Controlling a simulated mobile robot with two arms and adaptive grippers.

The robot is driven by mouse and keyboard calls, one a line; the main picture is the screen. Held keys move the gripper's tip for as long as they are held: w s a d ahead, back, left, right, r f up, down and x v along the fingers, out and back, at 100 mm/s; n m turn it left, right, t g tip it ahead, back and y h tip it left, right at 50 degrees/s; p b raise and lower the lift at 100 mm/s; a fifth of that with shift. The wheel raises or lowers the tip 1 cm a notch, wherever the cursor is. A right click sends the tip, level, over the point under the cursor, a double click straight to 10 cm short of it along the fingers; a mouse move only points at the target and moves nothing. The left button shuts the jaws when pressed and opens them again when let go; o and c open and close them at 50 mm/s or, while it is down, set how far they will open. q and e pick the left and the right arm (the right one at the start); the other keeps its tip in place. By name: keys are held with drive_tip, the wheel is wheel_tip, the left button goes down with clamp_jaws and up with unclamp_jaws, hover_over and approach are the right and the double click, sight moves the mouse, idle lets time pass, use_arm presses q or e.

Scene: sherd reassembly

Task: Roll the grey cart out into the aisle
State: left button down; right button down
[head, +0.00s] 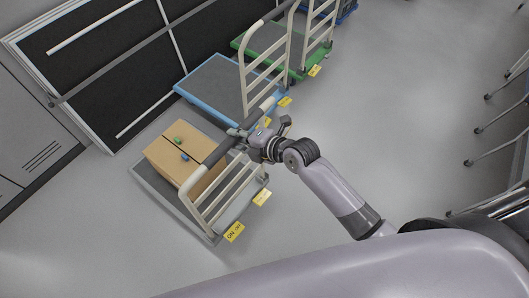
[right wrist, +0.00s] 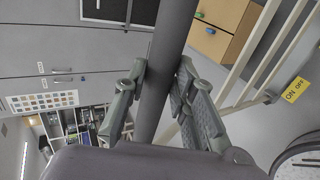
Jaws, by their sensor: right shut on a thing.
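The grey cart (head: 160,190) stands at the lower left in the head view, beside the dark panelled wall. A cardboard box (head: 165,160) with a green and a blue piece on top rests on its deck. Its cream handle frame (head: 225,190) rises on the side facing the aisle, with a dark grey grip along the top bar. My right gripper (head: 250,134) is shut on that grip at its far end. In the right wrist view the grip bar (right wrist: 170,60) runs between the fingers (right wrist: 158,88). My left gripper is not in view.
A blue cart (head: 215,82) stands close behind the grey one, and a green cart (head: 265,38) beyond it. Yellow ON/OFF labels (head: 234,232) sit at the cart edges. The aisle floor (head: 400,110) is clear to the right, up to metal legs (head: 490,125) at the far right.

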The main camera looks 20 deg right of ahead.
drive_tip(key=s+d+p, duration=0.1)
drive_tip(key=s+d, duration=0.4)
drive_tip(key=s, duration=0.1)
drive_tip(key=shift+s, duration=0.4)
drive_tip(key=shift+w+a+f, duration=0.1)
drive_tip(key=c, duration=1)
unclamp_jaws()
drive_tip(key=shift+w, duration=0.1)
drive_tip(key=shift+c, duration=0.2)
drive_tip(key=p+v, duration=0.5)
drive_tip(key=v, duration=0.5)
drive_tip(key=shift+p, duration=0.4)
drive_tip(key=shift+a, duration=0.1)
